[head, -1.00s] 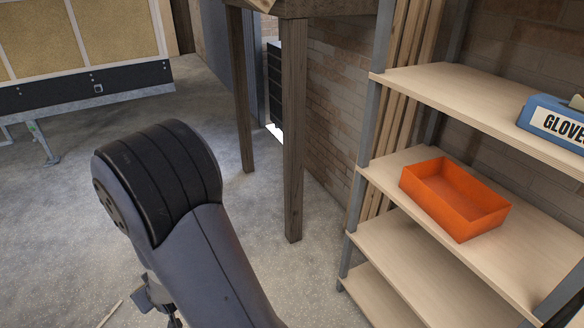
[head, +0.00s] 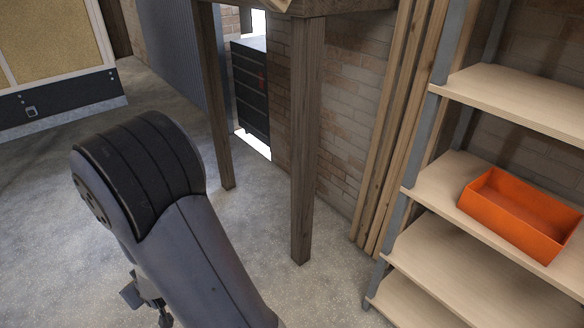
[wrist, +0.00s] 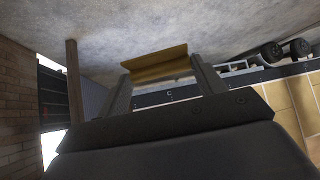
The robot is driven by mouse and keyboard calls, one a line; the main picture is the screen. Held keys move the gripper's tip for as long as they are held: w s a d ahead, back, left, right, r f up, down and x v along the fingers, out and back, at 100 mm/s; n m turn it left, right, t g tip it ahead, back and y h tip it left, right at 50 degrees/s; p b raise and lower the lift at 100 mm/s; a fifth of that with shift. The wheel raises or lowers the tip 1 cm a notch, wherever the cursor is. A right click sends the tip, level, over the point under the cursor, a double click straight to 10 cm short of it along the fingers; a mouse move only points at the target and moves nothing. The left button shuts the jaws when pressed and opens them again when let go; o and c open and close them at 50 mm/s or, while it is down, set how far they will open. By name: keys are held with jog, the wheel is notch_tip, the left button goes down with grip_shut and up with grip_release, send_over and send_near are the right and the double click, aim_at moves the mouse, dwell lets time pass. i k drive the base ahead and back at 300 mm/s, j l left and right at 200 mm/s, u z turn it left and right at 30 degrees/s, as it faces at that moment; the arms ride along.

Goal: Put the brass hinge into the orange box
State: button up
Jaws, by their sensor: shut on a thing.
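The orange box (head: 519,215) is an open-topped tray on a middle shelf of the wooden rack at the right of the head view. Its inside looks empty. In the head view my gripper is mostly hidden behind my arm at the lower left.
The shelf rack (head: 455,185) has several pale wooden boards and grey posts. A dark wooden post (head: 303,140) stands between my arm and the rack. A black drawer cabinet (head: 250,90) is at the back. A trailer (head: 60,60) stands at left. Open concrete floor lies between.

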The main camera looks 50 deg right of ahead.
aim_at(518, 211)
jog(key=z, duration=1.55)
